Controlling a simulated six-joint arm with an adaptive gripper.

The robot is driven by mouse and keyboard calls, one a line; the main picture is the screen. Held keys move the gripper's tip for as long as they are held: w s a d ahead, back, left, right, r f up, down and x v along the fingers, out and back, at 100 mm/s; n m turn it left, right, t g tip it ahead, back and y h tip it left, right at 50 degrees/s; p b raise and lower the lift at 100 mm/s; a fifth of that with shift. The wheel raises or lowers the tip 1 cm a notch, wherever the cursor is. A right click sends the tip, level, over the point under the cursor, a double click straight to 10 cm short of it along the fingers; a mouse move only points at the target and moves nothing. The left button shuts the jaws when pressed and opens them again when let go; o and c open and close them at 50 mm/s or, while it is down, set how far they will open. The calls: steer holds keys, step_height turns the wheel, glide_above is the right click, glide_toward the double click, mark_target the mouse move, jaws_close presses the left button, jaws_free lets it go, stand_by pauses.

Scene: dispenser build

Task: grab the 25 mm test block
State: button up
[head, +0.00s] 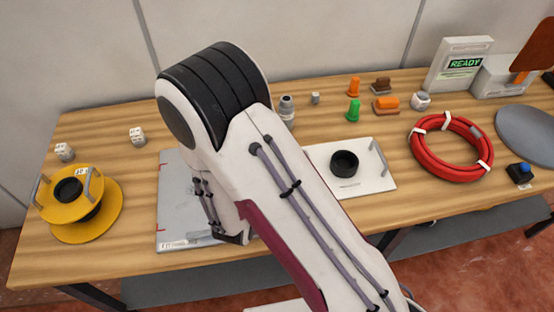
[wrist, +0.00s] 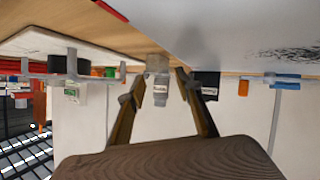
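Two small white blocks with dark markings stand on the wooden table at the left in the head view, one near the back left (head: 64,151) and one to its right (head: 137,136). A smaller grey block (head: 315,97) stands near the back edge. The markings are too small to read, so I cannot tell which is the 25 mm block. My gripper is hidden behind my arm in the head view. In the wrist view my gripper (wrist: 156,88) has its fingers apart, with nothing seen held. A grey labelled bottle (wrist: 158,75) shows between them, apparently beyond the tips.
A yellow handled reel (head: 105,208) stands at the left. A grey plate (head: 174,205) lies partly under my arm. A white board (head: 377,181) carries a black ring (head: 344,163). A red cable coil (head: 418,158) lies at right. The table between the white blocks is clear.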

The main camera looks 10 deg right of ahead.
steer(key=shift+x, duration=2.1)
steer(key=shift+d+r, duration=0.1)
jaws_close()
